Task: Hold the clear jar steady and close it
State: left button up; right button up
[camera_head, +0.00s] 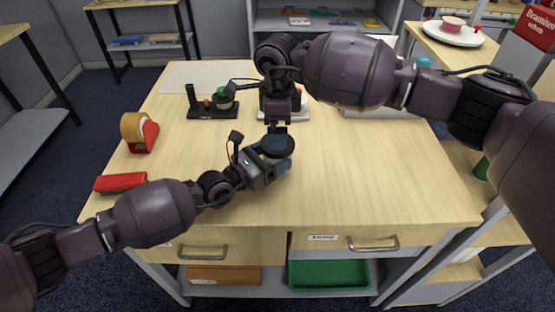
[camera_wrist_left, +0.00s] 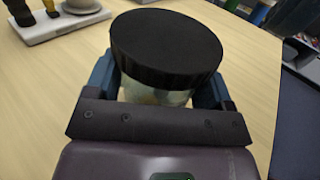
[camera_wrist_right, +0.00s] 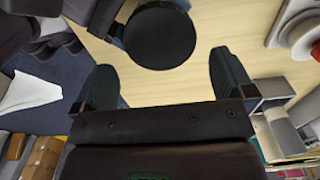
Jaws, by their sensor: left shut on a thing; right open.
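The clear jar (camera_wrist_left: 155,95) stands upright between the fingers of my left gripper (camera_head: 271,163), which is shut on its body. A black lid (camera_wrist_left: 167,45) sits on the jar's mouth; I cannot tell how tight it is. In the head view the lid (camera_head: 277,145) shows above the jar (camera_head: 283,168). My right gripper (camera_wrist_right: 165,85) is open and empty, just above and behind the lid. In the right wrist view the lid (camera_wrist_right: 160,35) lies beyond the fingertips, not between them.
A red tape dispenser (camera_head: 144,140) and a red stapler (camera_head: 120,182) are at the left of the table. A black stand with small items (camera_head: 212,110) and a white scale-like base (camera_head: 298,113) are behind the jar. The table's front right (camera_head: 380,185) is clear.

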dwell(0.4)
notch_tip(320, 180, up, 12)
dwell(0.6)
pick_arm(q)
jog(key=o, duration=1.7)
jog(key=v, duration=0.9)
jog(key=shift+s+a+f+b, duration=0.15)
jog(key=shift+a+b, duration=0.1)
jog(key=shift+b, duration=0.15)
jog(key=shift+s+a, duration=0.45)
pick_arm(e)
jog(key=shift+w+f, duration=0.1)
jog(key=shift+f, duration=0.85)
